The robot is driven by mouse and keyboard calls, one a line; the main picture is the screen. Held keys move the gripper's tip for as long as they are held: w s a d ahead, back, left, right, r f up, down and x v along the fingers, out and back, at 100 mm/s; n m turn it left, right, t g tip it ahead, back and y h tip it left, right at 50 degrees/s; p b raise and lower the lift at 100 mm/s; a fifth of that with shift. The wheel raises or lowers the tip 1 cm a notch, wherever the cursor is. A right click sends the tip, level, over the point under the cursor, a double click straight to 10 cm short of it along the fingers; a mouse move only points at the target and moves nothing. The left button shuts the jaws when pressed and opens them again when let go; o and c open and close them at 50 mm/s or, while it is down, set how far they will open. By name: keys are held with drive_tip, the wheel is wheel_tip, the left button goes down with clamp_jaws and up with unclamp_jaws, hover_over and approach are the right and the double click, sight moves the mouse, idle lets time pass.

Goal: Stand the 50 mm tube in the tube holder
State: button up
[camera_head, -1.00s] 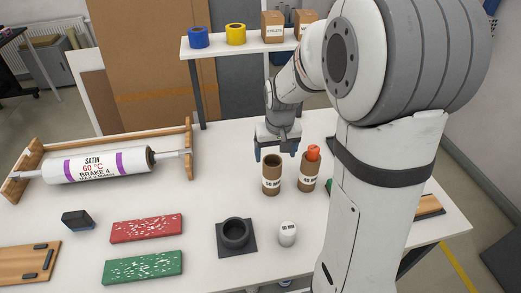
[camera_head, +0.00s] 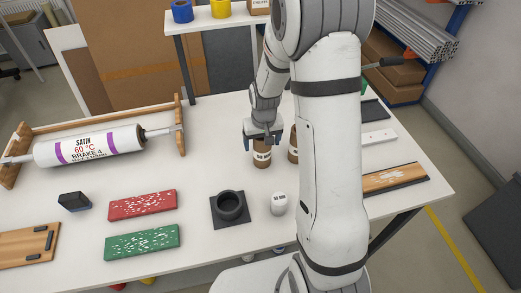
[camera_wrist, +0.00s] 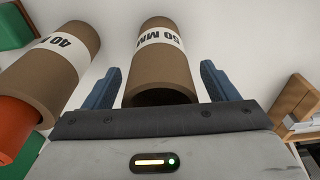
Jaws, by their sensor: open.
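The brown cardboard 50 mm tube (camera_head: 262,157) stands upright on the table, with a white label reading 50 MM in the wrist view (camera_wrist: 162,72). My gripper (camera_head: 262,139) is open at its upper part. In the wrist view its blue fingers (camera_wrist: 160,88) lie on either side of the tube, with gaps showing. The black tube holder (camera_head: 230,207), a round cup on a square base, stands empty nearer the front edge. A small white cylinder (camera_head: 279,204) with a dark label stands just right of the holder.
The 40 mm tube (camera_wrist: 55,62), with an orange piece (camera_wrist: 18,132) at its end, stands close beside; my arm partly hides it in the head view (camera_head: 293,148). Red (camera_head: 142,205) and green (camera_head: 142,242) speckled blocks lie left of the holder. A roller (camera_head: 90,146) rests in a wooden stand.

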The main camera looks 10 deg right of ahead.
drive_tip(key=shift+c, duration=0.2)
drive_tip(key=c, duration=1.1)
drive_tip(key=shift+o, duration=0.2)
drive_tip(key=shift+r, duration=0.1)
